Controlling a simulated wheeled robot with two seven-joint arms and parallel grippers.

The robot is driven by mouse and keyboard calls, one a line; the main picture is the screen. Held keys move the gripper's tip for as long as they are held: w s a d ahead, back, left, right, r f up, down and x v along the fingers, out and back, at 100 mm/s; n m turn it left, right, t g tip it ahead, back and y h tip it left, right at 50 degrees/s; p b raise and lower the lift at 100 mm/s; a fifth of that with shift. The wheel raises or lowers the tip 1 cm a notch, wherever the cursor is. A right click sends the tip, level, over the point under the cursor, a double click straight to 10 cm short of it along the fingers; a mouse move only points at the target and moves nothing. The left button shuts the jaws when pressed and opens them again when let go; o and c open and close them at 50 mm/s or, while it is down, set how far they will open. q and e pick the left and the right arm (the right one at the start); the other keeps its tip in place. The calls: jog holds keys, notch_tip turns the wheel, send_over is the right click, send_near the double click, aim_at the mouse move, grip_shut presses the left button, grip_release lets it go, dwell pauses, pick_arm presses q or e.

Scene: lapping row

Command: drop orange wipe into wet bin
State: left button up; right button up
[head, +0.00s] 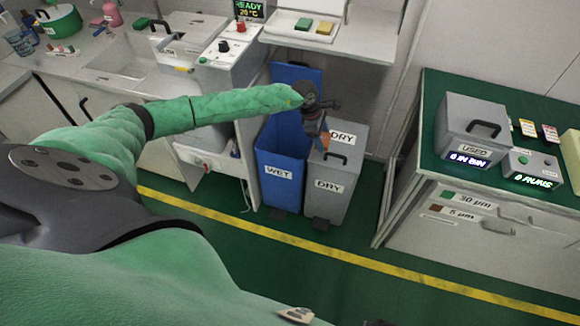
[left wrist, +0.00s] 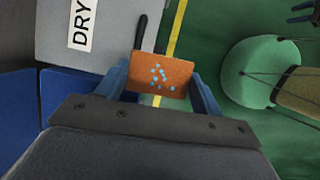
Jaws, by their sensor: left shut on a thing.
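The orange wipe (head: 325,141) is held between the fingers of my left gripper (head: 318,128), which is shut on it. In the left wrist view the wipe (left wrist: 162,74) shows light-blue dots and sits between the two blue fingers (left wrist: 160,88). The wet bin (head: 279,172) is blue, labelled WET, with its lid (head: 290,74) raised and its top open. In the head view the gripper and wipe appear at the border of the wet bin and the dry bin, on the dry side. The exact height above them cannot be told.
The grey dry bin (head: 342,190), lid closed with a black handle, stands right beside the wet bin; it also shows in the left wrist view (left wrist: 112,30). A shelf (head: 330,41) overhangs behind the bins. A green-topped cabinet (head: 440,100) stands right. The floor in front is clear.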

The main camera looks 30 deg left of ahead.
pick_arm(q)
jog(key=w+a+f+n+y+b, duration=0.4)
jog(key=a+n, duration=0.4)
jog(key=n, duration=0.6)
jog(key=w+a+f+n+y+b, duration=0.25)
jog(key=w+a+n+y, duration=0.4)
jog(key=n, duration=0.75)
pick_arm(e)
notch_tip(320, 180, up, 22)
jog(key=s+a+y+b, duration=0.1)
jog(key=a, duration=0.2)
pick_arm(q)
jog(key=w+a+f+n+g+h+b, duration=0.1)
jog(key=a+f+n+g+h+b, duration=0.1)
jog(key=a+f+n, duration=0.6)
jog(key=shift+f+n+g+b, duration=0.6)
jog(key=shift+f+n+b, duration=0.5)
jog(key=shift+n+b, duration=0.15)
pick_arm(e)
jog(key=w+a+f+t+y, duration=0.1)
jog(key=a+f, duration=0.4)
jog(key=f, duration=0.1)
jog(key=shift+w+n+t+y, duration=0.15)
jog(key=shift+n+t+y, duration=0.15)
jog(key=shift+t+y, duration=0.1)
pick_arm(q)
jog(key=shift+w+a, duration=0.1)
pick_arm(e)
jog(key=shift+a, duration=0.1)
